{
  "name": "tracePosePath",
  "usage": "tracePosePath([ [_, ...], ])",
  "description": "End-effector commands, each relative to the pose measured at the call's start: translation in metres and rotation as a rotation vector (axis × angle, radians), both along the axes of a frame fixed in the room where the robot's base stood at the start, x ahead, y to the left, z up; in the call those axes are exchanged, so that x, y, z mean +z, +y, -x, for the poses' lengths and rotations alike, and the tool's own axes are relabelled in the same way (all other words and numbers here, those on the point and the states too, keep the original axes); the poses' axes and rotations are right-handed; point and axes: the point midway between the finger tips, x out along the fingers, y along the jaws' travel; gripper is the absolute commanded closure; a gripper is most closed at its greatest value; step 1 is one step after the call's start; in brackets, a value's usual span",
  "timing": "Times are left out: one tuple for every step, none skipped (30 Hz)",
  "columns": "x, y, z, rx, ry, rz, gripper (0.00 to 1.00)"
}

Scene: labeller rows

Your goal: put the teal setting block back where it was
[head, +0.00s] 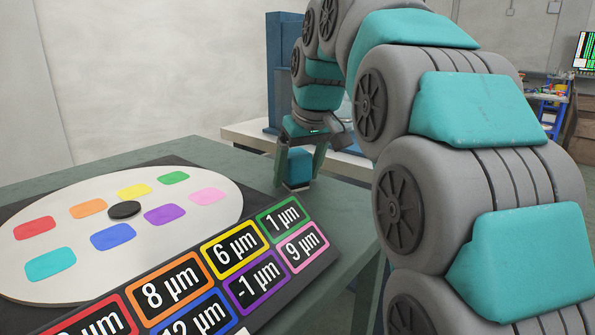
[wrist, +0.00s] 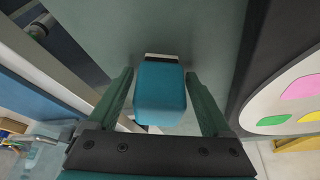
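The teal setting block (head: 299,167) stands upright at the bench's far edge region in the head view, with a pale strip at its foot. My gripper (head: 299,176) points down over it, one finger on each side. In the wrist view the teal block (wrist: 160,93) sits between the fingers of my gripper (wrist: 160,72), with narrow gaps on both sides, so the gripper looks open around it. A pale round plate (head: 130,262) with coloured patches lies left, including a teal patch (head: 50,264) that is bare.
A dark label board (head: 262,305) with coloured-framed micron values runs along the plate's front right. A black knob (head: 125,210) is at the plate's middle. The grey-green bench (head: 340,205) is clear around the block. A blue machine column (head: 285,70) stands behind on a pale table.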

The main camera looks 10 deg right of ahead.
Motion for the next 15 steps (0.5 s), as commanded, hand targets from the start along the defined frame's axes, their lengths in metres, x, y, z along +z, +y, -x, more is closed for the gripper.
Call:
tracePosePath([
  [0.0, 0.0, 0.0, 0.0, 0.0, 0.0, 0.1],
  [0.0, 0.0, 0.0, 0.0, 0.0, 0.0, 0.08],
  [0.0, 0.0, 0.0, 0.0, 0.0, 0.0, 0.08],
  [0.0, 0.0, 0.0, 0.0, 0.0, 0.0, 0.08],
  [0.0, 0.0, 0.0, 0.0, 0.0, 0.0, 0.08],
  [0.0, 0.0, 0.0, 0.0, 0.0, 0.0, 0.08],
  [0.0, 0.0, 0.0, 0.0, 0.0, 0.0, 0.08],
  [0.0, 0.0, 0.0, 0.0, 0.0, 0.0, 0.08],
  [0.001, 0.0, 0.0, 0.0, 0.0, 0.0, 0.08],
  [0.002, 0.0, 0.0, 0.0, 0.0, 0.0, 0.08],
  [0.004, 0.0, 0.0, 0.0, 0.0, 0.0, 0.08],
  [0.005, 0.0, 0.0, 0.0, -0.001, 0.0, 0.08],
  [0.007, 0.0, 0.001, 0.0, -0.002, 0.0, 0.08],
  [0.009, -0.001, 0.002, 0.0, -0.002, 0.0, 0.08],
  [0.013, -0.001, 0.003, 0.001, -0.002, 0.001, 0.08],
])
